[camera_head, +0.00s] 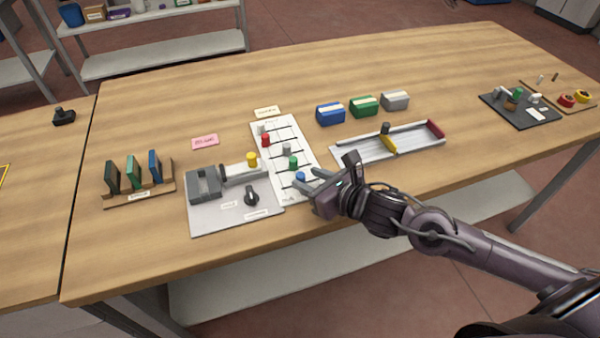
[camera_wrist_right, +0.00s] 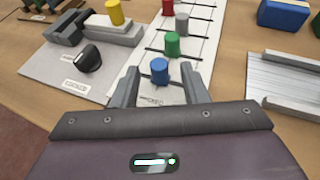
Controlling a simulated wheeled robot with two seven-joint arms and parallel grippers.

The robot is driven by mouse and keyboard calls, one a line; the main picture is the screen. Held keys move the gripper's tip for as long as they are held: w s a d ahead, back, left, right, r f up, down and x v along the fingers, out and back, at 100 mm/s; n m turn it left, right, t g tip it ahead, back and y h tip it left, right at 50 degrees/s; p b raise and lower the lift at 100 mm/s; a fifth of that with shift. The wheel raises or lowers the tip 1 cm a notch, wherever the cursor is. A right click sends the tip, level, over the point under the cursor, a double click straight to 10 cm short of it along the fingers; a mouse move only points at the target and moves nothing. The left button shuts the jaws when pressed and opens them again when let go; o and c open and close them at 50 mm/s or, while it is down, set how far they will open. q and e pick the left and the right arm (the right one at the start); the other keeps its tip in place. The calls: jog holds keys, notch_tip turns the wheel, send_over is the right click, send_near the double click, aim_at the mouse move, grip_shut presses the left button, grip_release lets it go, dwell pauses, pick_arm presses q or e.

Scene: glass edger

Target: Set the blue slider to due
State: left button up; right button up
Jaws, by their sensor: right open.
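The blue slider (camera_head: 300,177) is a short blue knob on the lowest slot of the white slider panel (camera_head: 266,160), near its front edge. In the right wrist view the blue slider (camera_wrist_right: 160,70) stands just beyond and between the fingertips of my right gripper (camera_wrist_right: 156,88). My right gripper (camera_head: 312,185) is open, low over the front right part of the panel, with its fingers towards the blue slider. I cannot tell whether a finger touches it. My left gripper is not in view.
A green slider (camera_head: 293,162), a grey one (camera_head: 286,149) and a red one (camera_head: 266,140) sit further back on the panel. A grey fixture (camera_head: 204,185) with a black knob (camera_head: 251,196) stands left. A metal rail tray (camera_head: 360,153) lies right.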

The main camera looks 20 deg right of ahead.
aim_at(303, 176)
jog(key=x, duration=0.2)
jog(key=shift+w+a, duration=0.1)
jog(key=shift+w, duration=0.15)
jog(key=shift+w+a+f, duration=0.3)
jog(key=shift+w+f, duration=0.05)
jog(key=shift+w, duration=0.1)
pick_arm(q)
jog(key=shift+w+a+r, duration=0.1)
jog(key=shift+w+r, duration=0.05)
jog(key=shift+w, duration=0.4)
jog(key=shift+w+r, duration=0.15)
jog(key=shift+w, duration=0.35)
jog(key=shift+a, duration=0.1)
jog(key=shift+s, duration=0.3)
pick_arm(e)
grip_shut()
